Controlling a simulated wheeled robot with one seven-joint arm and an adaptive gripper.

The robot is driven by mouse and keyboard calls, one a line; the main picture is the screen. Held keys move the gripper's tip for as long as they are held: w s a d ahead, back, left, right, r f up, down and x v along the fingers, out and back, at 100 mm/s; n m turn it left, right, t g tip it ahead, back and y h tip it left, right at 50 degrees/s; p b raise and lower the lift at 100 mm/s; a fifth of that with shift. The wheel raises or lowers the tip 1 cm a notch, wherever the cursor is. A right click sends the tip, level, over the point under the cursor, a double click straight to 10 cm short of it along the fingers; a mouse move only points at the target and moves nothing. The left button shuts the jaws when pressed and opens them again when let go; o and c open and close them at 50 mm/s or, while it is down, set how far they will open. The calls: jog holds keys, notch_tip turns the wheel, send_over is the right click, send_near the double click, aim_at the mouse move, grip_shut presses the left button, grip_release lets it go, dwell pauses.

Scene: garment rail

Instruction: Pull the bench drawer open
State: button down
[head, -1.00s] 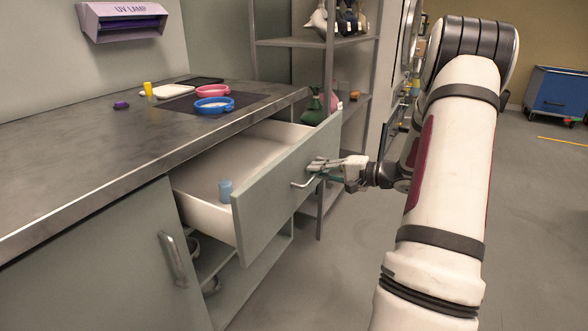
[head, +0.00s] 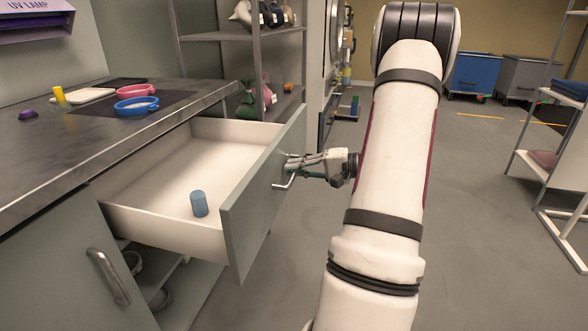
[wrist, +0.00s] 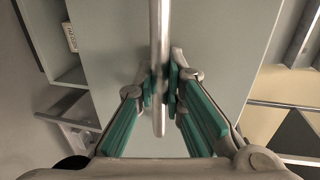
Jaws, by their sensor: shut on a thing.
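The bench drawer (head: 258,200) stands well out from the bench in the head view, with its pale inside showing. A small blue cylinder (head: 199,204) stands in it near the front panel. The drawer's bar handle (head: 283,184) is on the outer face of the front. My gripper (head: 291,164) is at this handle, reaching from the right. In the wrist view my gripper (wrist: 160,92) has its teal-padded fingers closed on either side of the handle bar (wrist: 159,40), with the grey-green drawer front (wrist: 110,40) behind.
The bench top (head: 60,150) holds a blue dish (head: 137,105), a pink dish (head: 131,90) and a yellow cylinder (head: 59,94). A lower cabinet door with a handle (head: 109,276) is at the left. A shelf rack (head: 240,38) stands behind the drawer. Open floor (head: 490,220) lies to the right.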

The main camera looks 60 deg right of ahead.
jog(key=c, duration=1.9)
grip_release()
jog(key=v, duration=1.2)
jog(key=shift+f, duration=0.1)
